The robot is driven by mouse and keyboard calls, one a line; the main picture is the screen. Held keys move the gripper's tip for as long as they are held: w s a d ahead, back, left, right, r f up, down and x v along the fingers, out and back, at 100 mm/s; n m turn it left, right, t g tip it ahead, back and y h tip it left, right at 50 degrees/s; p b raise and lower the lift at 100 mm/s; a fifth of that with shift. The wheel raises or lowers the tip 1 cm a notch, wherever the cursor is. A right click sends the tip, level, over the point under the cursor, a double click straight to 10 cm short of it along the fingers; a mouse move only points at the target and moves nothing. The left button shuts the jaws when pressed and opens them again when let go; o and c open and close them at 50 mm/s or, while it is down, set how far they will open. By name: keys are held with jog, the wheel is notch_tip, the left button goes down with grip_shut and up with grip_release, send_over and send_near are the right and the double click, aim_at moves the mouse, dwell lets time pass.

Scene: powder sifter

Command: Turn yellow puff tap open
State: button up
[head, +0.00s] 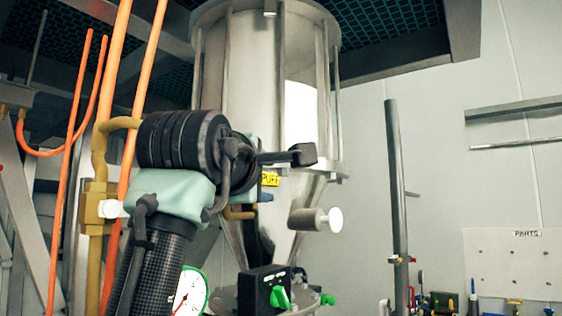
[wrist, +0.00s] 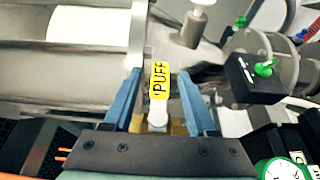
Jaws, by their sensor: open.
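The yellow puff tap (wrist: 159,83) shows in the wrist view as a yellow piece lettered PUFF, with a pale stem below it and brass behind the stem. My gripper (wrist: 158,74) is open, with one blue finger on each side of the yellow piece. A gap shows beside each finger, so I see no grip on it. In the head view the yellow tap (head: 270,179) shows just right of my wrist, partly hidden by my arm. Only a small bit of blue finger shows there.
The steel sifter hopper (head: 260,70) stands behind the tap. A black box with a green knob (head: 279,297) is below right, and a gauge (head: 190,292) is below. A brass pipe (head: 93,220) and orange hoses (head: 140,70) run at left.

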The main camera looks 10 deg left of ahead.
jog(key=shift+w+a+r+p, duration=0.1)
jog(key=shift+w+p, duration=0.25)
jog(key=shift+w, duration=0.65)
grip_shut()
dwell(0.8)
